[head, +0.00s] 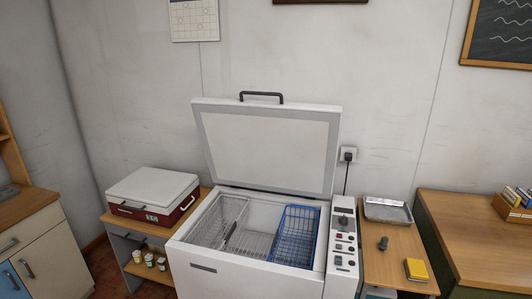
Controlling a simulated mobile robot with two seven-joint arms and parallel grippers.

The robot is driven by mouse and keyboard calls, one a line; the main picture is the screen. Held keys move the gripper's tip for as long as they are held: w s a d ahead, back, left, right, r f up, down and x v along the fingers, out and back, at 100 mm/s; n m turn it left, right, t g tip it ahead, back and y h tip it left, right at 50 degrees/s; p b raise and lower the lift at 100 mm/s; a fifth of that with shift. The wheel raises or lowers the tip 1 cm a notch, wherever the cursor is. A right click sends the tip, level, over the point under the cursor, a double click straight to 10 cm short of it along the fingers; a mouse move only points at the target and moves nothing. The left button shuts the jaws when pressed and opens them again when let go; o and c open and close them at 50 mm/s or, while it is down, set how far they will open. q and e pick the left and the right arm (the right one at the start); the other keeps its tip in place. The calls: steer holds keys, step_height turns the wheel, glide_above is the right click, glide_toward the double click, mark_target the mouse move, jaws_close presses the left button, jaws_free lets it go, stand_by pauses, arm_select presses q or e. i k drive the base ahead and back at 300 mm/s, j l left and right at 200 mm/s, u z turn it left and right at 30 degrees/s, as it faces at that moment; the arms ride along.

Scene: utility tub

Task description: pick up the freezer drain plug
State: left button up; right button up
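A chest freezer (245,273) stands in the middle of the head view with its lid (268,150) raised against the wall. A small dark grey plug-like object (383,243) stands on the wooden side table (393,268) to the right of the freezer; it looks like the drain plug, but it is too small to be sure. Neither of my grippers is in view.
The open freezer holds a white wire basket (219,220), a blue wire basket (295,237) and a dark scraper-like tool. A metal tray (388,210) and a yellow block (416,270) share the side table. A red-and-white cooler (153,194) stands left.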

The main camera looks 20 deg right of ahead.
mark_target(383, 245)
steer(key=z, duration=1.65)
